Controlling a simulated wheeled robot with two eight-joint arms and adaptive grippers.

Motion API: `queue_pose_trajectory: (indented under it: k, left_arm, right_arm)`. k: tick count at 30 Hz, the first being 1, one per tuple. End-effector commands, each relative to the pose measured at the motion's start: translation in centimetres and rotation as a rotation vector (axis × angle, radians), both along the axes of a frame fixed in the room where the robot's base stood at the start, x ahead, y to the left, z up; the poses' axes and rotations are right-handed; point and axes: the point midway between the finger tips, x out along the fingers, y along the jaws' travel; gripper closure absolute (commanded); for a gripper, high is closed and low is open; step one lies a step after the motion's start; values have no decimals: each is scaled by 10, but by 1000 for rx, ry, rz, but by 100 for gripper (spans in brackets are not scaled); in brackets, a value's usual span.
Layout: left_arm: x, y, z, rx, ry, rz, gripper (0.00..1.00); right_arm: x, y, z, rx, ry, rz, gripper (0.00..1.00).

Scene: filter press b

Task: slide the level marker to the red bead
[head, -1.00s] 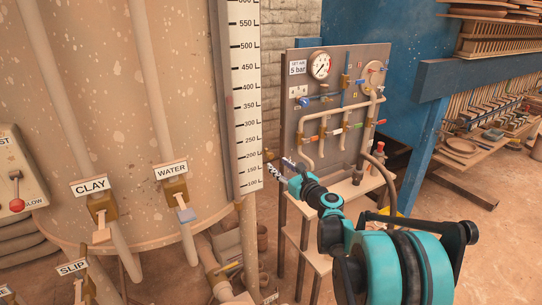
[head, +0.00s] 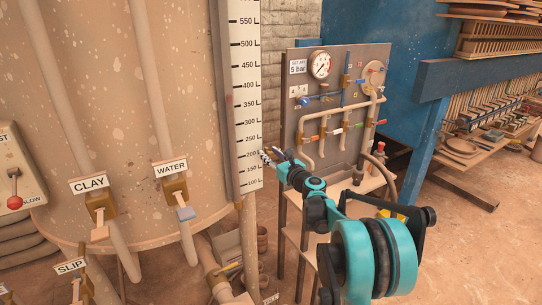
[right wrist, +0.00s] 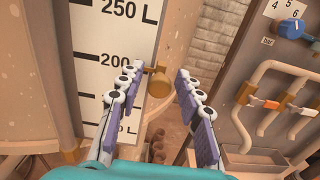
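The level marker (right wrist: 158,83), a brass knob on a short arm, sits at the right edge of the white level scale (head: 243,101), close to the 200 mark. In the head view my right gripper's fingers largely hide it. A small reddish spot (head: 229,101), perhaps the red bead, shows on the scale's left edge, near the 350 mark and higher than the marker. My right gripper (head: 267,156) is open at the scale's right edge. In the right wrist view its fingers (right wrist: 158,73) stand apart on either side of the knob, with gaps visible. My left gripper is out of view.
The large speckled tank (head: 120,90) stands left of the scale, with CLAY (head: 90,185) and WATER (head: 171,168) valves. A gauge panel (head: 345,75) with pipes and coloured handles stands right of the scale, behind my right arm.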

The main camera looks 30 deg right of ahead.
Motion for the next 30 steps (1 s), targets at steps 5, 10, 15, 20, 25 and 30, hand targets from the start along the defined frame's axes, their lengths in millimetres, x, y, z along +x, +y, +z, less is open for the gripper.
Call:
queue_pose_trajectory:
  k: [5,10,15,20,25,30]
  left_arm:
    - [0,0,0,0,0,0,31]
    - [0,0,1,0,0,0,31]
    - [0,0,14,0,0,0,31]
    - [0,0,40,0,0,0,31]
    - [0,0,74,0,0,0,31]
    - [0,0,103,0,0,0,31]
  right_arm:
    - [0,0,0,0,0,0,100]
    - [0,0,2,0,0,0,100]
    - [0,0,20,0,0,0,100]
    - [0,0,59,0,0,0,100]
    - [0,0,111,0,0,0,100]
    - [0,0,158,0,0,0,100]
